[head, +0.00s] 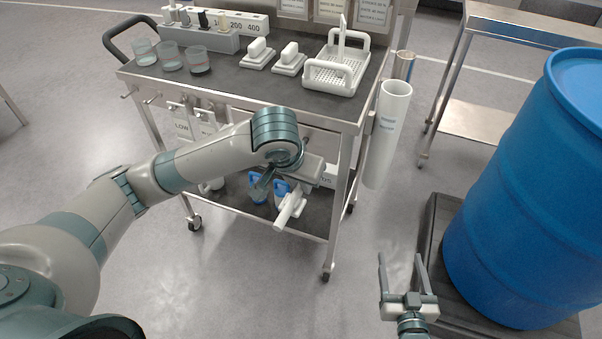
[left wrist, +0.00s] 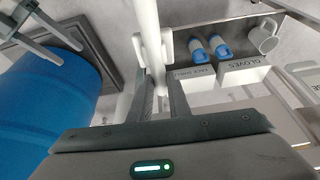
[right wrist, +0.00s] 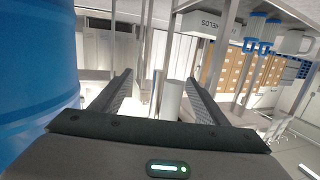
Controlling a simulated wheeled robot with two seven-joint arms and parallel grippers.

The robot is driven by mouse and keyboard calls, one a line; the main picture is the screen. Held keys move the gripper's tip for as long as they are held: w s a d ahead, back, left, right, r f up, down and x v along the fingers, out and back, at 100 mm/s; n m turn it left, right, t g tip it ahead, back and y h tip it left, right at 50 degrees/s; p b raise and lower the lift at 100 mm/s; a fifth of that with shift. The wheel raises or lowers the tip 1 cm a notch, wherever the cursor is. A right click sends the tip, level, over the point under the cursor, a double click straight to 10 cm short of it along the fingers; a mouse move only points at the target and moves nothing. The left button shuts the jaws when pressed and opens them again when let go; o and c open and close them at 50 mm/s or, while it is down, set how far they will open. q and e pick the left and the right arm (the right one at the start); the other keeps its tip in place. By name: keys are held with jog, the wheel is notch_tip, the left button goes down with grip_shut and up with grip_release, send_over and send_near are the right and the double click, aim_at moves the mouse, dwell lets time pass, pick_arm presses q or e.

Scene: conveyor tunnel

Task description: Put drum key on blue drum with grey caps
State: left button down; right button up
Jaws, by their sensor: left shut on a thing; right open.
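The blue drum (head: 525,195) stands upright at the right on a dark pallet (head: 432,225); only part of its rim shows and no grey caps are in view. My left gripper (head: 284,192) is in front of the cart, shut on a white bar-shaped piece, apparently the drum key (head: 290,211). In the left wrist view the drum key (left wrist: 150,40) runs between the fingers, its far end cut off. My right gripper (head: 401,258) is open and empty, left of the drum; it also shows in the left wrist view (left wrist: 50,35).
A cart (head: 235,85) holds beakers (head: 170,58), a white basket (head: 335,75) and white blocks on top. Blue-topped items and boxes sit on its lower shelf. A white tube (head: 387,130) hangs at its right side. Floor between cart and pallet is clear.

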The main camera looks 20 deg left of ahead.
aim_at(297, 188)
pick_arm(q)
jog(key=p+v, duration=0.3)
jog(key=shift+w+a+r+p, duration=0.15)
jog(key=shift+w+r+p, duration=0.15)
jog(key=shift+r, duration=0.1)
jog(key=p+v, duration=0.2)
jog(key=p, duration=0.1)
jog(key=shift+a+r+p, duration=0.1)
jog(key=shift+a+p, duration=0.15)
jog(key=shift+p, duration=0.05)
jog(key=shift+s+a+r+n+p, duration=0.5)
jog(key=shift+s+a+r+p, duration=0.4)
jog(key=shift+p, duration=1.4)
pick_arm(e)
jog(key=s+d+f+g+h, duration=0.1)
jog(key=s+d+f+g, duration=0.2)
jog(key=s+f, duration=0.3)
jog(key=s+d+f+g+h, duration=0.1)
jog(key=s+d+f+g, duration=0.1)
jog(key=s+f+g, duration=0.2)
jog(key=s+d+f+g+h, duration=0.1)
jog(key=s+d+f+g, duration=0.2)
jog(key=s+f, duration=0.6)
jog(key=shift+s+d+f+m, duration=0.25)
jog(key=shift+s+d+m, duration=0.15)
jog(key=shift+s, duration=2.95)
